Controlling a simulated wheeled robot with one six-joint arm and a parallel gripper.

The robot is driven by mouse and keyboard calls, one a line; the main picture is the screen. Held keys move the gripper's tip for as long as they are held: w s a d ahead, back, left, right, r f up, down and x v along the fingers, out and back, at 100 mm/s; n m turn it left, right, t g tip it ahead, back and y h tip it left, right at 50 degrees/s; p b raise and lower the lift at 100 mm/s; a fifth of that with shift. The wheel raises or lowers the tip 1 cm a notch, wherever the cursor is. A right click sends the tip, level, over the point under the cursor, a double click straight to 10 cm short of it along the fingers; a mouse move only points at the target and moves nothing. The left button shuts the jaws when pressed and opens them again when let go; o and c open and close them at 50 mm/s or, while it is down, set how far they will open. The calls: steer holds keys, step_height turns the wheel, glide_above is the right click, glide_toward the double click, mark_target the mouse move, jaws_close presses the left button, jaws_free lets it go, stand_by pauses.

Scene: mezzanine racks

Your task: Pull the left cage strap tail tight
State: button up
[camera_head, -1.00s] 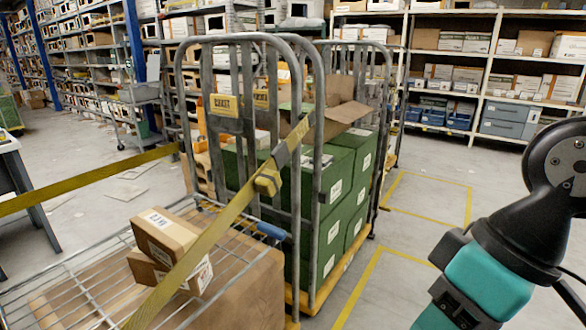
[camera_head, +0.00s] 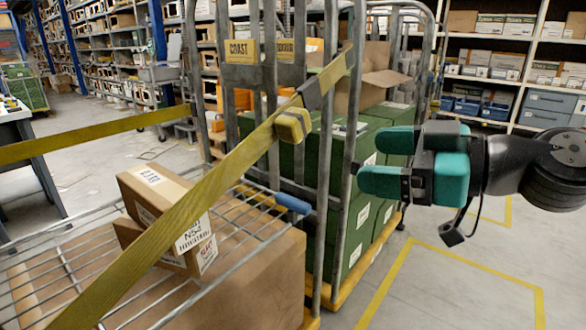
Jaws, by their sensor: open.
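A yellow strap (camera_head: 190,205) runs diagonally from the lower left up to the upright of the grey cage (camera_head: 345,120). A yellow block (camera_head: 293,124), which looks like its buckle, sits on it below a grey piece. A second yellow strap length (camera_head: 95,134) runs across at the left. I cannot tell which part is the tail. My gripper (camera_head: 365,160), teal and black, is open and empty. Its fingers point left, just right of the cage upright in the picture, apart from the buckle.
Green boxes (camera_head: 355,210) fill the cage. A wire shelf (camera_head: 75,262) with cardboard boxes (camera_head: 165,195) stands at the lower left, with a blue handle (camera_head: 292,203) at its corner. Shelving (camera_head: 520,70) lines the back. Yellow-marked floor (camera_head: 455,285) at lower right is clear.

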mark_target(303, 126)
steer(key=w+a+t+p, duration=0.1)
steer(key=w+a+p, duration=0.2)
steer(key=w, duration=0.1)
steer(key=w+a+p, duration=0.3)
steer(key=w+a, duration=0.1)
steer(key=w+a+t+p, duration=0.1)
steer(key=w+a+p, duration=0.2)
steer(key=w, duration=0.1)
steer(key=shift+w+a+r+t, duration=0.25)
steer(key=shift+w+t, duration=0.05)
steer(key=shift+w+a+f+p, duration=0.15)
steer(key=shift+w+a+p, duration=0.15)
steer(key=shift+a+p, duration=0.05)
